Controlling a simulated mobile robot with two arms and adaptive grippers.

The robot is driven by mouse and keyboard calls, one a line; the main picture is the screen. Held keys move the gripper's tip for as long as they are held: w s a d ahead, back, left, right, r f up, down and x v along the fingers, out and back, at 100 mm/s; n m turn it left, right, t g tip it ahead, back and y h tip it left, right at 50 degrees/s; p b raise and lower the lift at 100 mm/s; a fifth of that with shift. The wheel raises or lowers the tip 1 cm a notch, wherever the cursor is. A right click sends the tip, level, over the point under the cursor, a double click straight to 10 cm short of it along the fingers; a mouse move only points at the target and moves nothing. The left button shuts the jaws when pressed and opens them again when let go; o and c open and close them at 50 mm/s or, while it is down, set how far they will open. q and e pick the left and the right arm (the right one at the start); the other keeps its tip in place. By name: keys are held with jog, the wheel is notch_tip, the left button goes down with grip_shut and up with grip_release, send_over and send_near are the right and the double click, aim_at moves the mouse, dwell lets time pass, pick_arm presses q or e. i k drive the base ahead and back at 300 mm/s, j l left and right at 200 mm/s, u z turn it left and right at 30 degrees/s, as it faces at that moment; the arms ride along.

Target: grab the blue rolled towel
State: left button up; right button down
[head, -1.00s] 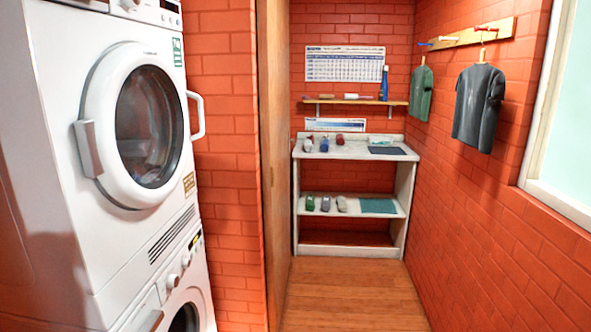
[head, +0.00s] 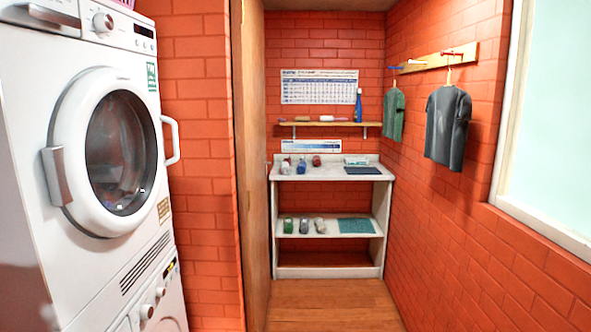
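A blue rolled towel (head: 301,166) lies on the top of the white shelf unit (head: 388,173) at the far end of the room. A whitish roll (head: 286,167) is to its left and a red roll (head: 316,160) to its right, a little farther back. Neither of my grippers shows in the head view, and nothing is seen touching the towel.
White stacked machines (head: 30,150) with a protruding door handle stand close on the left. A wooden door or panel (head: 253,160) edges the passage. Shirts (head: 447,125) hang on the right brick wall. The wooden floor (head: 330,300) before the unit is clear.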

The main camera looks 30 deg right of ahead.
aim_at(302, 167)
jog(key=i+l+u, duration=0.15)
jog(key=u, duration=0.3)
jog(key=i+l+u, duration=0.1)
jog(key=l+u, duration=0.6)
jog(key=u, duration=0.25)
jog(key=l+u, duration=0.25)
jog(key=l, duration=1.5)
jog(key=l+u, duration=0.3)
jog(key=l, duration=2.9)
jog(key=l+z, duration=0.15)
jog(key=l, duration=0.5)
jog(key=l+z, duration=0.2)
jog(key=l, duration=0.5)
jog(key=i, duration=0.05)
